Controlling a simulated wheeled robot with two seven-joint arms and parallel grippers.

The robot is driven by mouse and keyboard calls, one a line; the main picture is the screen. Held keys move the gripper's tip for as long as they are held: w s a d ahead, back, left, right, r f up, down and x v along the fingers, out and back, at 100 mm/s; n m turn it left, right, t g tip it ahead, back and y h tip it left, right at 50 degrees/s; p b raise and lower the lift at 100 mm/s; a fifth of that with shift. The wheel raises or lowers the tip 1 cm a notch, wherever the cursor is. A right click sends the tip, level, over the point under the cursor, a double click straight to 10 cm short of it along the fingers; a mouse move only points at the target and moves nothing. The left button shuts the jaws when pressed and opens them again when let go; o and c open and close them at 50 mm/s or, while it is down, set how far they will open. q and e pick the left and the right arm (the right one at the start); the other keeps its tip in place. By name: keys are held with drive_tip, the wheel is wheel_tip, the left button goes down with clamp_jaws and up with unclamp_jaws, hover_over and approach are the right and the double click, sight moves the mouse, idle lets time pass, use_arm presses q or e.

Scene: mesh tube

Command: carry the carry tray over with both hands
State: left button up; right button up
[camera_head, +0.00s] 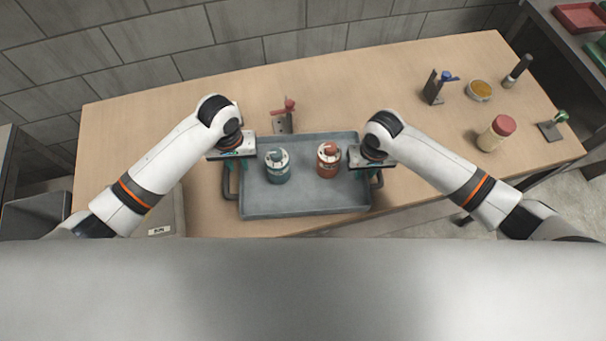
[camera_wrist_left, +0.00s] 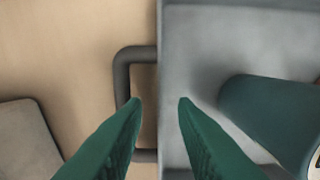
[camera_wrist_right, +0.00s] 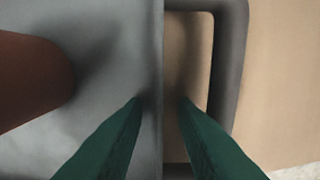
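The carry tray (camera_head: 305,200) is grey-blue with raised walls and a dark handle on each short side. It lies on the wooden table near the front edge. A teal canister (camera_head: 278,174) and a red-brown canister (camera_head: 327,168) stand in it. My left gripper (camera_head: 238,162) is over the tray's left side; in the left wrist view its green fingers (camera_wrist_left: 160,100) are apart, either side of the wall beside the left handle (camera_wrist_left: 122,80). My right gripper (camera_head: 366,166) is over the right side, its fingers (camera_wrist_right: 162,100) apart across the wall beside the right handle (camera_wrist_right: 230,70). Contact cannot be told.
A stand with a red top (camera_head: 285,118) is just behind the tray. A jar with a red lid (camera_head: 496,133), a bowl (camera_head: 479,91) and small tools are at the right. A grey labelled object (camera_head: 165,215) lies left of the tray. The table's back left is clear.

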drive_tip(key=shift+r, duration=0.1)
use_arm(q)
wheel_tip(320, 180, up, 8)
drive_tip(key=shift+f, duration=0.15)
use_arm(e)
wheel_tip(320, 180, up, 12)
idle(0.8)
